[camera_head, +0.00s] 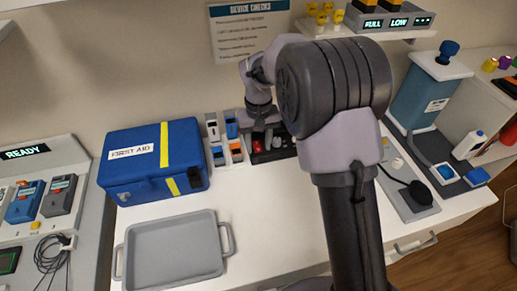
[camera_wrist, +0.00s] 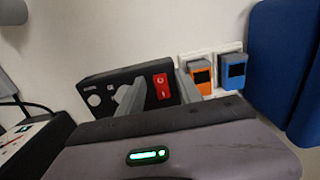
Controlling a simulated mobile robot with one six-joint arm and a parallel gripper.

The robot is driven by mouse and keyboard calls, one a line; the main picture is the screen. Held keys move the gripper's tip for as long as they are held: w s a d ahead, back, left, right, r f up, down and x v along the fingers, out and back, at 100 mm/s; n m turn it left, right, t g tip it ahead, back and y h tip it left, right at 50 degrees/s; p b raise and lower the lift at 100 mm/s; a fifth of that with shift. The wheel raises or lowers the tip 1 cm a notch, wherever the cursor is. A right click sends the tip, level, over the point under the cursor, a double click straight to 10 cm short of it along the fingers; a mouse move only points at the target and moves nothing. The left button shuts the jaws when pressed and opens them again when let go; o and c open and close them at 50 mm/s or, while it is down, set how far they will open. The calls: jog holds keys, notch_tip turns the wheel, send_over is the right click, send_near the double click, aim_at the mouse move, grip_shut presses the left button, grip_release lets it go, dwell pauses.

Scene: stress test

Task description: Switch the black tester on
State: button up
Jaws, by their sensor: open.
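The black tester (camera_wrist: 98,79) stands against the wall in the wrist view, with a red rocker switch (camera_wrist: 162,86) on its front and round fittings beside it. In the head view the tester (camera_head: 283,153) is partly hidden behind my arm, and its red switch (camera_head: 258,146) shows at its left. My gripper (camera_wrist: 159,82) is open and empty. Its two grey fingers reach towards the tester's front, one on each side of the red switch. I cannot tell whether they touch the tester. The switch's position is too small to read.
Orange (camera_wrist: 201,77) and blue (camera_wrist: 234,71) devices sit in white holders close beside the tester. A blue first aid box (camera_head: 155,160) and a grey tray (camera_head: 174,252) lie to the left. A grey unit with a black cable (camera_head: 408,190) is at right. The table's middle front is clear.

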jog(key=shift+f, duration=0.35)
grip_shut()
jog(key=r+p, duration=0.1)
jog(key=p, duration=0.2)
jog(key=shift+r+g, duration=0.1)
jog(key=shift+g, duration=0.2)
jog(key=p, duration=0.2)
jog(key=shift+w+r+p, duration=0.1)
jog(key=shift+r+p, duration=0.1)
jog(key=shift+p, duration=0.2)
jog(key=g+p, duration=0.1)
jog(key=p, duration=0.2)
jog(key=g+p, duration=0.1)
jog(key=p, duration=0.1)
jog(key=shift+w+f+h+p, duration=0.15)
jog(key=shift+w+h+p, duration=0.15)
jog(key=shift+p, duration=0.1)
jog(key=shift+a+f+g+p, duration=0.1)
jog(key=shift+f+g+p, duration=0.3)
grip_release()
